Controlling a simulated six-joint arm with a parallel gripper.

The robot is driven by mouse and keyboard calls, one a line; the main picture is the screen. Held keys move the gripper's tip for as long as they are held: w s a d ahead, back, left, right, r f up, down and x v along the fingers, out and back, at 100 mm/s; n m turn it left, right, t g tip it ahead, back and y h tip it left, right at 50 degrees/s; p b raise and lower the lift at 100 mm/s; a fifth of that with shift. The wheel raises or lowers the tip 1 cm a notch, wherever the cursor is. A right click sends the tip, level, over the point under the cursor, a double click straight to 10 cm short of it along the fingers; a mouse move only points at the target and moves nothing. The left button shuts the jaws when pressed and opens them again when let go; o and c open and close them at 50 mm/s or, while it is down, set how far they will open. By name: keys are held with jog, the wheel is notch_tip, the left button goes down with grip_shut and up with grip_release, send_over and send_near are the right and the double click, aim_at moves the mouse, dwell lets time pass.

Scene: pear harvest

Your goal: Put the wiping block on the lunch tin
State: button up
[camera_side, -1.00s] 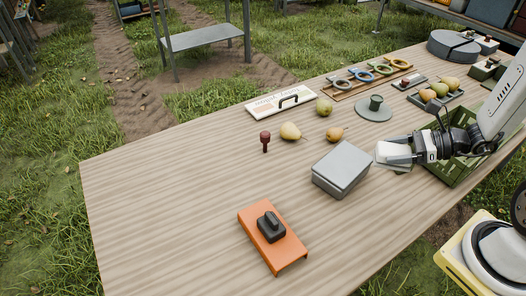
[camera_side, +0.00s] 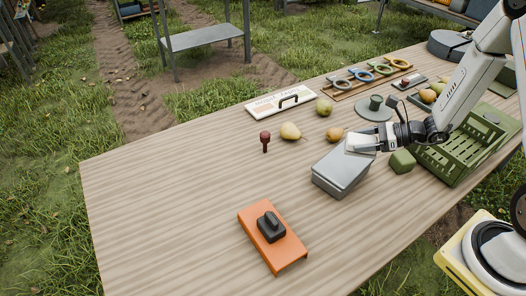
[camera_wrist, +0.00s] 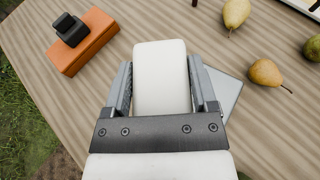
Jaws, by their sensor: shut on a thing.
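The wiping block looks like a pale cream block with rounded edges, in the wrist view (camera_wrist: 160,75). My gripper (camera_wrist: 161,88) is shut on it, with a finger on each side. In the side view my gripper (camera_side: 362,143) is at the tin's far right end. The lunch tin (camera_side: 340,170) is a grey closed box with a flat lid, standing on the table. In the wrist view the tin (camera_wrist: 226,92) is mostly hidden behind the block and gripper. I cannot tell whether the block touches the lid.
An orange block (camera_side: 285,249) with a black handled piece on it lies nearer the front. A green block (camera_side: 403,161) and green crate (camera_side: 462,150) stand right of the tin. Pears (camera_side: 290,131) and a dark red peg (camera_side: 265,141) lie behind. The table's left is clear.

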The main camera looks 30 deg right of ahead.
jog(key=shift+w+d+f, duration=0.15)
jog(key=shift+w+f, duration=0.75)
jog(key=shift+f, duration=0.2)
jog(key=shift+w+d+f, duration=0.1)
jog(key=shift+w+f, duration=0.75)
jog(key=shift+f, duration=0.2)
jog(key=shift+w+f, duration=0.15)
jog(key=shift+f, duration=0.05)
jog(key=shift+w+f, duration=0.1)
jog(key=shift+f, duration=1.5)
jog(key=shift+f, duration=0.1)
jog(key=o, duration=1.2)
jog(key=shift+c, duration=0.2)
jog(key=v, duration=1.2)
